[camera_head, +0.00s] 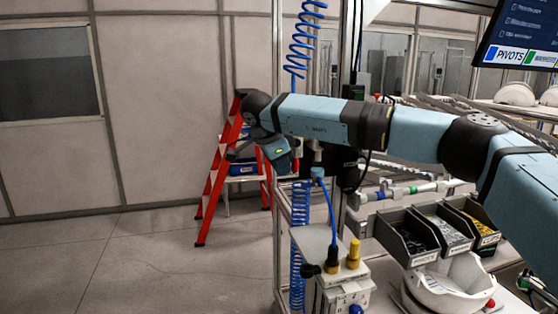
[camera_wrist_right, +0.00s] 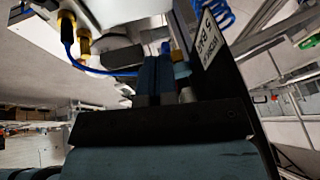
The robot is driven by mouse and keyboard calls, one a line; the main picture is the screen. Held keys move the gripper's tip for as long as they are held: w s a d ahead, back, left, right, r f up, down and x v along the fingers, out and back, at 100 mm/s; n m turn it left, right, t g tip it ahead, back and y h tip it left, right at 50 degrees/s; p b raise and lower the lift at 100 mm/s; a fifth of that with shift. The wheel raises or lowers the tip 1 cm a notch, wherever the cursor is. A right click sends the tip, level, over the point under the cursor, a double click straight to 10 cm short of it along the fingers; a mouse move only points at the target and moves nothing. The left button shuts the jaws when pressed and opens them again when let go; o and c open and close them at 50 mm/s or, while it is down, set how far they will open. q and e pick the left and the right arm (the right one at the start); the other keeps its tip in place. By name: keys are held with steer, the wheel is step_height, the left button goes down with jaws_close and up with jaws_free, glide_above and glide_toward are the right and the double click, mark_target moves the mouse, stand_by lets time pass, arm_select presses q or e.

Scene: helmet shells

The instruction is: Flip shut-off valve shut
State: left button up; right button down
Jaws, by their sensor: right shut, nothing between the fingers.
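My right arm reaches across the head view from the right, and its gripper (camera_head: 281,155) points down beside the air-line post. A small valve fitting (camera_head: 317,171) with a blue hose hangs just right of the gripper; which part is its lever is too small to tell. In the right wrist view the gripper (camera_wrist_right: 156,64) has its dark fingers together with nothing between them. A brass fitting (camera_wrist_right: 177,56) with a light blue piece (camera_wrist_right: 182,70) shows just right of the fingertips; I cannot tell whether they touch. My left gripper is not in view.
Below stands a white box (camera_head: 345,296) with blue and yellow connectors. Parts bins (camera_head: 410,240) and a white helmet shell (camera_head: 450,290) are on the right. A black labelled plate (camera_wrist_right: 210,75) is close beside the gripper. A red stepladder (camera_head: 215,185) stands behind; the left floor is clear.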

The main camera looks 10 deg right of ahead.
steer(key=shift+d+f+h, duration=0.15)
steer(key=shift+d+h, duration=0.05)
steer(key=shift+h, duration=0.4)
steer(key=shift+d, duration=0.1)
steer(key=s+a+b, duration=0.2)
steer(key=s+a, duration=0.1)
steer(key=a, duration=1.1)
steer(key=shift+s+f, duration=0.15)
